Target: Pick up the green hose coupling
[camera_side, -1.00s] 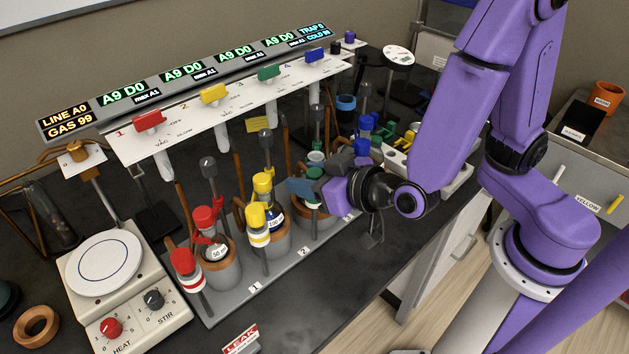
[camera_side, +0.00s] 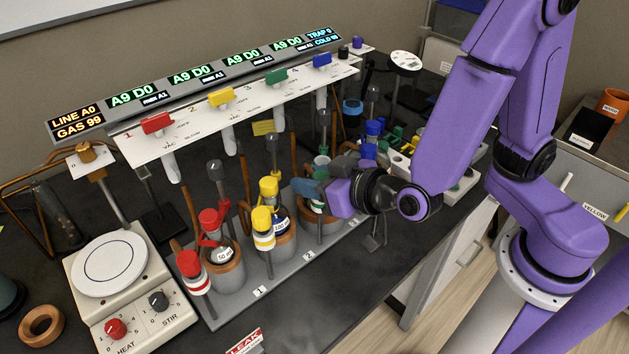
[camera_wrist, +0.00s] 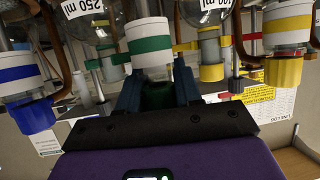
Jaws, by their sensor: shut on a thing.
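The green hose coupling shows as a dark green piece (camera_wrist: 158,95) between my fingers in the wrist view, partly shaded and covered by them. A white cylinder with a green band (camera_wrist: 149,43) is in line with it, with a clear section between. My gripper (camera_wrist: 157,92) is shut on the coupling, one blue-grey finger on each side. In the side view my gripper (camera_side: 309,190) is at the third station of the rack, and its fingers hide the coupling there. I cannot tell whether the coupling is clear of its holder.
A blue coupling (camera_wrist: 34,115) is left in the wrist view. Glass flasks and the valve manifold (camera_side: 190,112) crowd behind.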

